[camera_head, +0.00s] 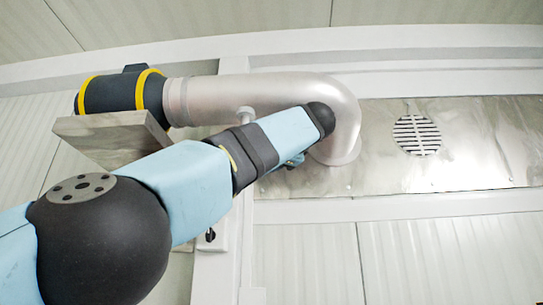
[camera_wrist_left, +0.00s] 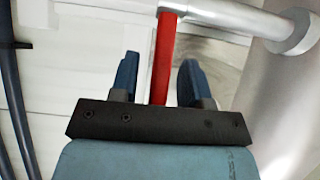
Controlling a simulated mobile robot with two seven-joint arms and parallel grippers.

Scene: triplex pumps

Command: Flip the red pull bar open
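The red pull bar (camera_wrist_left: 163,58) shows in the left wrist view, running up from behind my gripper body to a silver metal fitting (camera_wrist_left: 172,6). My left gripper (camera_wrist_left: 160,70) has its two blue fingers apart, with the red bar between them. The bar's lower end is hidden behind the gripper body. In the head view my left arm hides the bar and the gripper. My right gripper is not in view.
A large silver pipe (camera_head: 235,92) bends down into a metal panel (camera_head: 475,140) with a round vent (camera_head: 416,135). A dark cylinder with yellow bands (camera_head: 110,93) joins its left end. A grey block (camera_head: 110,132) sits below it.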

